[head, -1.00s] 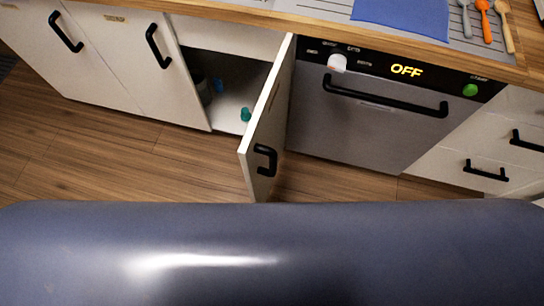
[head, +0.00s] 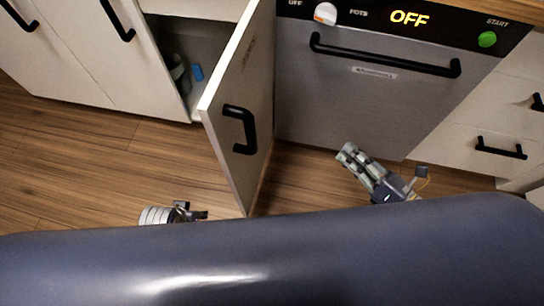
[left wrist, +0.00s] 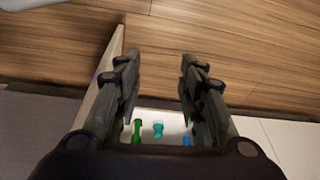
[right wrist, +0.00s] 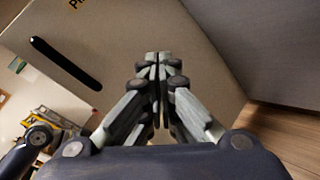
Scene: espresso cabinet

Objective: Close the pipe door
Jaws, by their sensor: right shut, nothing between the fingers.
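The pipe door (head: 228,85) stands wide open in the head view, its black handle (head: 240,130) on the face turned right. In the right wrist view the door's pale face (right wrist: 140,25) and handle (right wrist: 66,63) lie ahead of my right gripper (right wrist: 159,62). That gripper is shut and empty. In the head view it (head: 346,153) is right of the door, apart from it, in front of the dishwasher. My left gripper (left wrist: 160,65) is open and empty. In the head view only part of it (head: 185,214) shows, left of the door's lower end.
The open cabinet (head: 185,45) holds small items; the left wrist view shows a green one (left wrist: 137,131), a teal one (left wrist: 158,130) and a blue one (left wrist: 187,140). The dishwasher (head: 375,100) is right of the door. My blue-grey body hides the lower head view. Wooden floor (head: 90,165) is clear.

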